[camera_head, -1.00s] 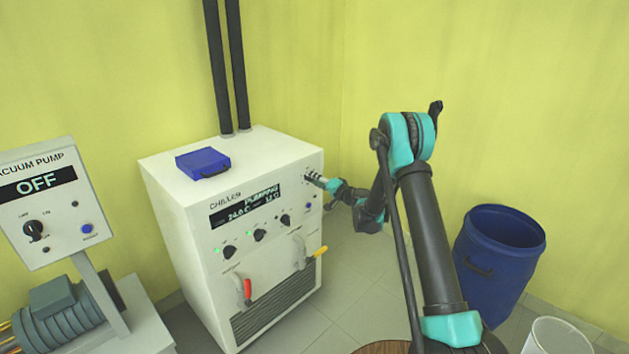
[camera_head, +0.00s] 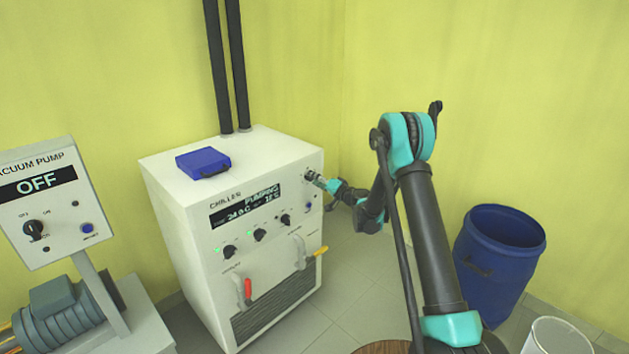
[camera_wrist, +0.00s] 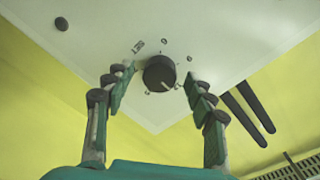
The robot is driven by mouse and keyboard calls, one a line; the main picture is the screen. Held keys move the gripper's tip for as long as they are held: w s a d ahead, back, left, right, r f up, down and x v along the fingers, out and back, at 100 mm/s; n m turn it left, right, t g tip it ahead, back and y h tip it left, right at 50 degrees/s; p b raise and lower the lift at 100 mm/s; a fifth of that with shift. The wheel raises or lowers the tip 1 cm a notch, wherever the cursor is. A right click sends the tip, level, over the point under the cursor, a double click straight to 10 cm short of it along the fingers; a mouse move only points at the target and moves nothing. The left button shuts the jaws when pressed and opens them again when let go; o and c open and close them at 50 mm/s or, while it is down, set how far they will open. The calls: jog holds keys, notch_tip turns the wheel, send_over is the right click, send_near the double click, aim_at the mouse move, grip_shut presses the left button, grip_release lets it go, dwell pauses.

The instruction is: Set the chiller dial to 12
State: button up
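The chiller (camera_head: 262,160) is a white cabinet with a black display that reads PUMPING and small figures I cannot read surely. Its dial is a dark round knob with a pale pointer line, seen in the wrist view (camera_wrist: 159,73) with a few marks around it. My gripper (camera_wrist: 152,82) is open, with one finger on each side of the dial. Whether the fingers touch the knob is not clear. In the head view my gripper (camera_head: 318,180) is at the upper right of the chiller's front panel and hides most of the dial.
Lower on the chiller are several black knobs, a red-handled lever (camera_head: 247,289) and a yellow-handled lever (camera_head: 320,251). A blue case (camera_head: 203,162) lies on top. The vacuum pump panel (camera_head: 42,205) reads OFF at left. A blue barrel (camera_head: 497,265) stands at right.

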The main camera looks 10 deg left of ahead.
jog(key=shift+d, duration=0.1)
jog(key=v, duration=1.1)
jog(key=shift+s+d, duration=0.3)
jog(key=s+d+r+n+g+h, duration=0.1)
jog(key=s+d+r+g+h, duration=0.15)
jog(key=s, duration=0.55)
jog(key=s+d+r+n+g+h, duration=0.1)
jog(key=s+d+r+g+h, duration=0.15)
jog(key=s, duration=0.45)
jog(key=s+d+f+h, duration=0.1)
jog(key=s+d+h, duration=0.1)
jog(key=s+d, duration=0.4)
jog(key=s+d+f+g+h, duration=0.1)
jog(key=s+d, duration=0.5)
jog(key=s, duration=0.7)
jog(key=s+d+f+g+h, duration=0.1)
jog(key=s+d+f+h, duration=0.2)
jog(key=s, duration=0.6)
jog(key=d+h, duration=0.2)
jog(key=d, duration=0.1)
jog(key=shift+d+f+m, duration=0.2)
jog(key=shift+m, duration=0.2)
jog(key=shift+s, duration=0.1)
